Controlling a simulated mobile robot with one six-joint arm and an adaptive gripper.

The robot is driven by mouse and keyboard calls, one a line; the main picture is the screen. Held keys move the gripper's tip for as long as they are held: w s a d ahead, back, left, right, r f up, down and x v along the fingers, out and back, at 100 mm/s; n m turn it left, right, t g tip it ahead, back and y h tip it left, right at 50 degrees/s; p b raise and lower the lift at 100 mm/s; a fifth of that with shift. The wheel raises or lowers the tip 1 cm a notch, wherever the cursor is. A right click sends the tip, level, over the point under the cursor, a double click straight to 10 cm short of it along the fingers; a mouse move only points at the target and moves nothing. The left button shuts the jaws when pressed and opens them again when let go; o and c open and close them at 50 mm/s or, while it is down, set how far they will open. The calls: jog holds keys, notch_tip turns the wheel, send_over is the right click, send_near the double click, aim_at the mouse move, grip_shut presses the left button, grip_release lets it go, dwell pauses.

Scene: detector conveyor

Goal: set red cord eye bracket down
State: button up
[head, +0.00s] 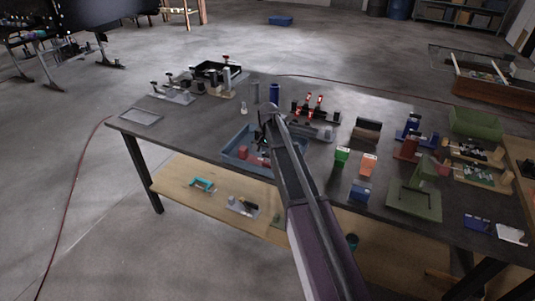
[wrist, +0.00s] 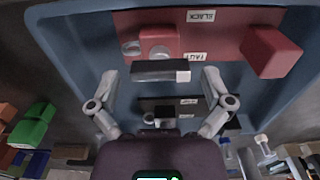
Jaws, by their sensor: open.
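A blue tray (head: 228,149) stands on the dark table in the head view, and its wall (wrist: 75,60) frames the wrist view. A small red piece with a rounded top (wrist: 158,40), seemingly the red cord eye bracket, lies on the tray's red floor area beside a grey ring. My gripper (wrist: 160,82) is open over the tray, its two fingers wide apart. The red piece is just beyond the fingertips and apart from them. A dark bar with a white end (wrist: 158,71) shows between the fingertips; whether they touch it is unclear. My arm partly hides the tray in the head view.
A red block (wrist: 270,52) lies at the tray's right side in the wrist view. White labels mark the tray floor. Green (head: 342,155) and orange (head: 368,164) blocks stand right of my arm. A blue cylinder (head: 274,93) stands behind. The table's left part is mostly clear.

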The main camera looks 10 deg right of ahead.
jog(key=shift+r+p, duration=4.15)
jog(key=shift+r, duration=0.3)
jog(key=s+n, duration=0.7)
jog(key=s, duration=2.1)
jog(key=shift+s, duration=0.35)
jog(key=shift+d, duration=0.1)
